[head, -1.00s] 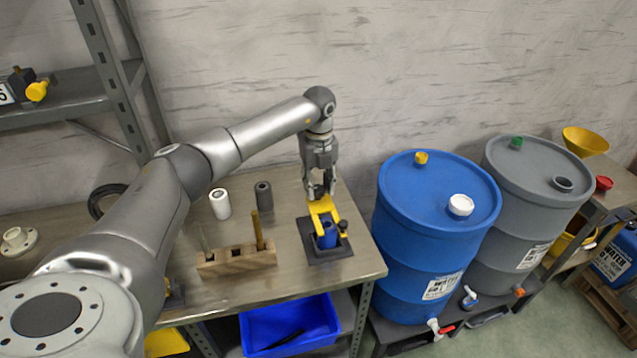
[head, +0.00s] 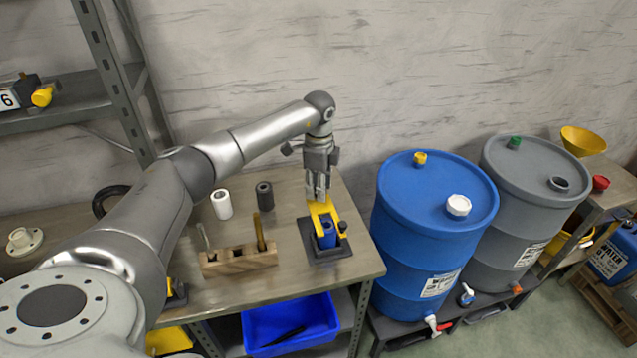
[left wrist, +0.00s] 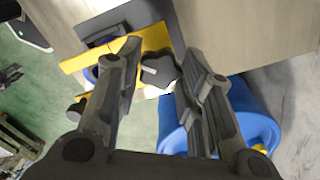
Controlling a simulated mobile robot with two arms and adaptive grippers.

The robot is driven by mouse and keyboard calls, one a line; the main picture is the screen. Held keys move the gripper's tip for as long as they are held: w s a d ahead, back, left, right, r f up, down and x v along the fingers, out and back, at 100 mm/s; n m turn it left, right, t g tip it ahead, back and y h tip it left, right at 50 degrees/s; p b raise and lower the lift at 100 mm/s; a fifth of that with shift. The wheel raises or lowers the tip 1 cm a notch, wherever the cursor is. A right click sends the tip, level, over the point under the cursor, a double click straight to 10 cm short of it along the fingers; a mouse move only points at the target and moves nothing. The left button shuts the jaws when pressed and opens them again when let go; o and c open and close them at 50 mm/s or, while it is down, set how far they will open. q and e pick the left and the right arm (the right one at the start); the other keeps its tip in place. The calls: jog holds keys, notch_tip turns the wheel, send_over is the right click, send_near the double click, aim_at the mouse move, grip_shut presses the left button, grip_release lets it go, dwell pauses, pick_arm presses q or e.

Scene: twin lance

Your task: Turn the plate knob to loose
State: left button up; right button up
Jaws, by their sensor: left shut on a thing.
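A dark square base plate (head: 318,252) lies on the table and carries a yellow bracket (head: 323,208) around a blue cylinder (head: 327,236). My left gripper (head: 318,196) points down at the rear end of the bracket. In the left wrist view, a dark lobed knob (left wrist: 157,72) sits between the fingertips of my left gripper (left wrist: 158,75), which is shut on it. A second dark knob (head: 343,226) is at the bracket's front right; it also shows at the left in the wrist view (left wrist: 76,108). The grasped knob is hidden by the fingers in the head view. My right gripper is out of view.
A wooden block (head: 238,262) with upright tools stands left of the plate. A white roll (head: 221,204) and a dark one (head: 265,196) stand behind it. A blue drum (head: 425,240) stands close to the table's right edge. A blue bin (head: 290,325) is below.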

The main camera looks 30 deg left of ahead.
pick_arm(q)
jog(key=n, duration=0.2)
jog(key=n+p, duration=0.1)
jog(key=n, duration=0.1)
jog(key=shift+r+n+p, duration=0.2)
jog(key=shift+n+p, duration=0.1)
jog(key=n+p, duration=0.1)
jog(key=n, duration=0.3)
jog(key=shift+p, duration=0.35)
jog(key=shift+f, duration=0.1)
jog(key=o, duration=1)
jog(key=shift+o, duration=0.2)
notch_tip(320, 180, up, 12)
